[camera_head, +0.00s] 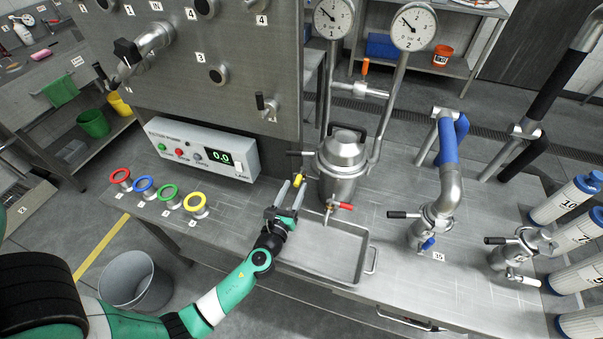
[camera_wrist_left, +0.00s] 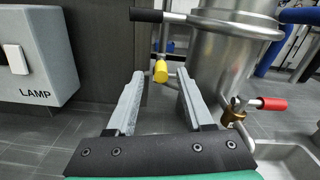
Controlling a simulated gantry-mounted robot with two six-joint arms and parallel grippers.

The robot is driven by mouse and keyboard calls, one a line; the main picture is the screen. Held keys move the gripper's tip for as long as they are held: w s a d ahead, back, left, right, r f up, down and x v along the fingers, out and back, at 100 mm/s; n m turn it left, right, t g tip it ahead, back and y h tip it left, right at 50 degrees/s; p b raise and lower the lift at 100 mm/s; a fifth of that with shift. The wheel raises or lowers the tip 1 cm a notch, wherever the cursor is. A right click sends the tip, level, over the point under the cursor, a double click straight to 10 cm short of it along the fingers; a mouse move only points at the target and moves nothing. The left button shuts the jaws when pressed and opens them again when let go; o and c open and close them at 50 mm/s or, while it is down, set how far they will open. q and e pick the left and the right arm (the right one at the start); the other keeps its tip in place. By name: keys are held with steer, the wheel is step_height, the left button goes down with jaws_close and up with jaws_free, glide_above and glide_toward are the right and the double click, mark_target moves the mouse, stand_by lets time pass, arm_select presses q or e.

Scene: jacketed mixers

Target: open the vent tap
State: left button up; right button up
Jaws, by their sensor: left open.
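A steel vessel (camera_head: 340,165) stands on the bench. A small tap with a yellow handle (camera_wrist_left: 160,71) hangs at its left side; the handle also shows in the head view (camera_head: 298,181). A brass tap with a red handle (camera_wrist_left: 270,103) sits low at its front, the handle pointing right. An orange-handled valve (camera_head: 365,67) sits on the pipe above. No label shows which is the vent tap. My left gripper (camera_head: 291,192) is open and empty, its fingers pointing toward the yellow handle, which appears between the fingertips in the wrist view (camera_wrist_left: 158,85). My right gripper is not in view.
A shallow steel tray (camera_head: 367,262) lies right of my left gripper. A white control box (camera_head: 205,148) and coloured rings (camera_head: 170,192) are to the left. A black clamp handle (camera_wrist_left: 146,15) juts left above the yellow handle. A steel panel (camera_head: 210,95) stands behind.

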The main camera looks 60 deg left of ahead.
mark_target(299, 178)
arm_select(q)
steer(key=b+x, duration=0.1)
steer(key=x, duration=0.6)
jaws_close()
stand_by(1.2)
